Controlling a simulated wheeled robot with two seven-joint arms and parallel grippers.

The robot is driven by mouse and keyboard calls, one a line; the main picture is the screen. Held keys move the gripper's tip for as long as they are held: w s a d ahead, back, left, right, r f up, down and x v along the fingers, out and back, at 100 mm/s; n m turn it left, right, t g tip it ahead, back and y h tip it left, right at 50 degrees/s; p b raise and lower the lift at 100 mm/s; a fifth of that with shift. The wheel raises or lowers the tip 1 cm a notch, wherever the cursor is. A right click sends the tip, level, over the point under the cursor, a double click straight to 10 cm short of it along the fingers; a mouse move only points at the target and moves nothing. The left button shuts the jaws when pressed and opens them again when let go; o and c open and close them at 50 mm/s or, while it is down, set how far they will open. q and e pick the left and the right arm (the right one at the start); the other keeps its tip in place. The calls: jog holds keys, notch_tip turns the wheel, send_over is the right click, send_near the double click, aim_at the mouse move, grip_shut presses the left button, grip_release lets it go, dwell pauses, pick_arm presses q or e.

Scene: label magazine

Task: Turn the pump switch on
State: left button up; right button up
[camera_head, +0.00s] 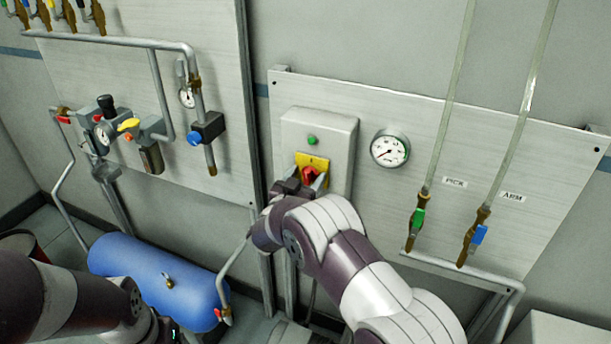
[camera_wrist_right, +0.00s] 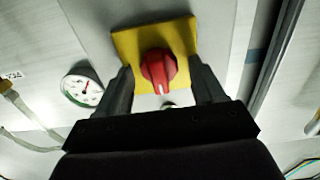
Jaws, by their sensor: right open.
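The pump switch is a red rotary knob (camera_head: 311,175) on a yellow plate (camera_head: 318,161), on the front of a grey box (camera_head: 340,135) on the wall panel. A small green button or lamp (camera_head: 312,140) sits above it. My right gripper (camera_head: 306,184) is at the switch. In the right wrist view the red knob (camera_wrist_right: 158,70) lies between the two open fingers of the right gripper (camera_wrist_right: 160,85), with gaps on both sides. The knob's ridge is close to upright in that view. My left arm is at the lower left in the head view, but its fingers are not clearly visible.
A round gauge (camera_head: 389,149) is right of the switch box. Two hoses run down to a green valve (camera_head: 418,219) and a blue valve (camera_head: 478,236). A blue tank (camera_head: 150,265) stands below left. Pipes and a regulator (camera_head: 104,133) are on the left panel.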

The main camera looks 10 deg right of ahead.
jog(key=c, duration=1)
jog(key=shift+f, duration=0.1)
jog(key=shift+f+m+b, duration=0.15)
jog(key=shift+m+b, duration=0.55)
jog(key=shift+b, duration=0.35)
jog(key=m+b, duration=0.4)
jog(key=b, duration=0.1)
jog(key=m+b, duration=0.5)
jog(key=b, duration=0.1)
jog(key=m+b, duration=0.4)
jog(key=b, duration=0.2)
jog(key=shift+s+d+f+m, duration=0.15)
jog(key=shift+f+m, duration=0.1)
jog(key=shift+m, duration=0.15)
jog(key=shift+r+m+b, duration=0.15)
jog(key=shift+m+b, duration=1.25)
jog(key=shift+b, duration=0.3)
jog(key=o, duration=1)
jog(key=shift+r, duration=0.1)
